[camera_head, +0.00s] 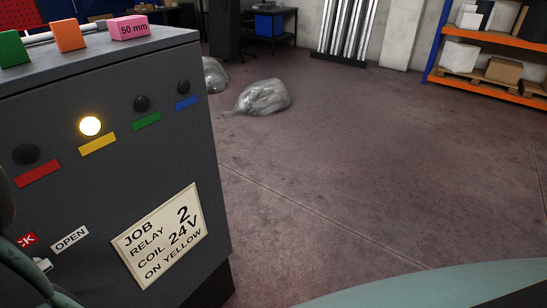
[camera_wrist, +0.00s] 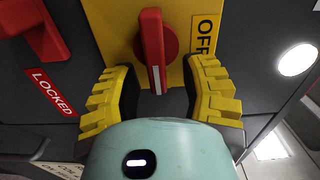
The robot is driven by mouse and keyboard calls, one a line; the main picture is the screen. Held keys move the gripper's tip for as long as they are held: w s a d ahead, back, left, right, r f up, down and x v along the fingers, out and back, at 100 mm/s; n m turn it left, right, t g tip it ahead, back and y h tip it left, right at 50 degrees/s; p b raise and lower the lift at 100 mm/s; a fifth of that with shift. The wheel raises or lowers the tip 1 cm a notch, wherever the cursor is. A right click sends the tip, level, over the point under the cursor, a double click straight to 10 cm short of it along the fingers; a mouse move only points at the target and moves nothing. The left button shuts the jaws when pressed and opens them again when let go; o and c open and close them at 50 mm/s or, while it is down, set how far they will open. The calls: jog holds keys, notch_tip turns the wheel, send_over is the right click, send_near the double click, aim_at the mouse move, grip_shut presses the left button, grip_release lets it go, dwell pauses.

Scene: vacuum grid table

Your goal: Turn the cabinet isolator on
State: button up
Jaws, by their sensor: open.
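The cabinet isolator (camera_wrist: 153,48) is a red handle on a round red base on a yellow plate (camera_wrist: 108,22), seen in the wrist view. Its bar runs up and down in the picture, with a white mark near the lower end. A sideways label at its right reads OFF, partly cut off. My gripper (camera_wrist: 160,78) is open, its yellow ribbed fingers on either side of the handle's lower end, with visible gaps. I cannot tell how far the fingertips are from the panel. The isolator does not show in the head view; the grey cabinet (camera_head: 105,75) does.
A red lever (camera_wrist: 35,35) and a LOCKED label (camera_wrist: 54,92) sit left of the yellow plate. The head view shows a lit yellow lamp (camera_head: 90,126), a job card (camera_head: 160,236) and an OPEN label (camera_head: 70,240). Plastic bags (camera_head: 262,98) lie beyond; the floor right is clear.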

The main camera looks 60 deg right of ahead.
jog(key=s, duration=1.2)
jog(key=shift+a, duration=0.2)
dwell(0.6)
